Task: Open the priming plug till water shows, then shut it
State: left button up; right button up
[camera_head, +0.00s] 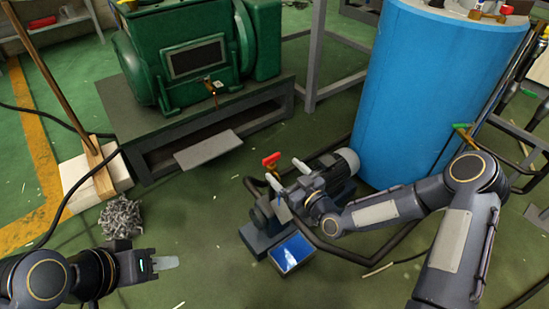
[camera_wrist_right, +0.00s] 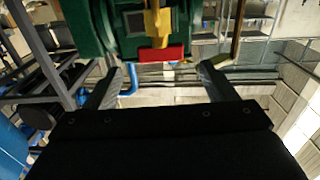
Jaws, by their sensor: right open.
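The red T-shaped handle (camera_head: 271,160) stands up on the small grey pump (camera_head: 268,217), which sits on the floor in the middle of the head view. In the right wrist view the red handle (camera_wrist_right: 160,53) with its yellow stem shows ahead, between and slightly beyond the fingertips. My right gripper (camera_head: 287,173) is open and empty, close to the handle; I cannot tell whether they touch. My left gripper (camera_head: 166,263) hangs at the lower left, away from the pump, and I cannot tell whether its fingers are shut. No water shows.
A green machine (camera_head: 190,50) stands on a grey plinth behind. A tall blue tank (camera_head: 425,90) stands right of the pump. A blue panel (camera_head: 292,252) lies before the pump. Hoses cross the floor. A grey tangled heap (camera_head: 120,217) lies near my left gripper.

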aim_at(273, 159)
jog(key=b+x, duration=0.2)
jog(key=x, duration=0.4)
jog(key=shift+a, duration=0.1)
jog(key=shift+w+a, duration=0.25)
jog(key=shift+w, duration=0.15)
jog(key=shift+r, duration=0.1)
jog(key=shift+c, duration=0.2)
jog(key=c, duration=0.9)
